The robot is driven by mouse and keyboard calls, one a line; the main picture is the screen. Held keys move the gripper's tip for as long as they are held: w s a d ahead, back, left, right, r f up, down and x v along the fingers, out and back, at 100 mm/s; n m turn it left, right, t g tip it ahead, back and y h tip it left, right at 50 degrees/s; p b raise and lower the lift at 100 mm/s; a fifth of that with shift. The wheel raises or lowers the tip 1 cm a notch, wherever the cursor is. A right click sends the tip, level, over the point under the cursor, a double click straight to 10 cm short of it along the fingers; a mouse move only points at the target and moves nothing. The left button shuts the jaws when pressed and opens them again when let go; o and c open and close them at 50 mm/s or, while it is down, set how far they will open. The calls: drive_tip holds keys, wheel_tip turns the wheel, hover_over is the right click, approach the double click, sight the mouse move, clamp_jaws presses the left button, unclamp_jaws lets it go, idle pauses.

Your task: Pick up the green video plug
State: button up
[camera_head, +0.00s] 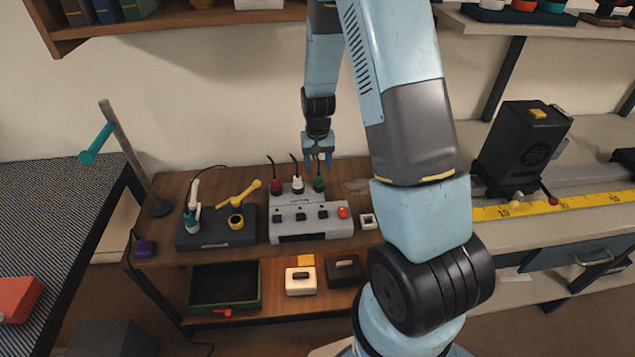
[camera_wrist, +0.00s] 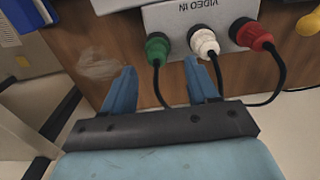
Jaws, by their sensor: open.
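The green video plug (camera_head: 319,184) sits in the back of a grey switch box (camera_head: 327,229), at the right end of a row of plugs. In the wrist view the green plug (camera_wrist: 157,46) is at the left of the row beside the words "VIDEO IN", with its black cable running down between my fingers. My gripper (camera_wrist: 160,82) is open and empty, its two blue fingertips just short of the green plug. In the head view my gripper (camera_head: 318,160) hangs above and behind the box, close over the plug.
A white plug (camera_wrist: 204,42) and a red plug (camera_wrist: 253,36) with black cables stand beside the green one. A dark base with a yellow lever (camera_head: 240,194) is left of the box.

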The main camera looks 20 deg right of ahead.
sight(319, 174)
drive_tip(key=shift+w+d+f, duration=0.1)
drive_tip(key=shift+d+f, duration=0.05)
drive_tip(key=shift+f, duration=1.25)
drive_tip(key=shift+d+f, duration=0.1)
drive_tip(key=shift+f, duration=1.25)
drive_tip(key=shift+c, duration=0.3)
clamp_jaws()
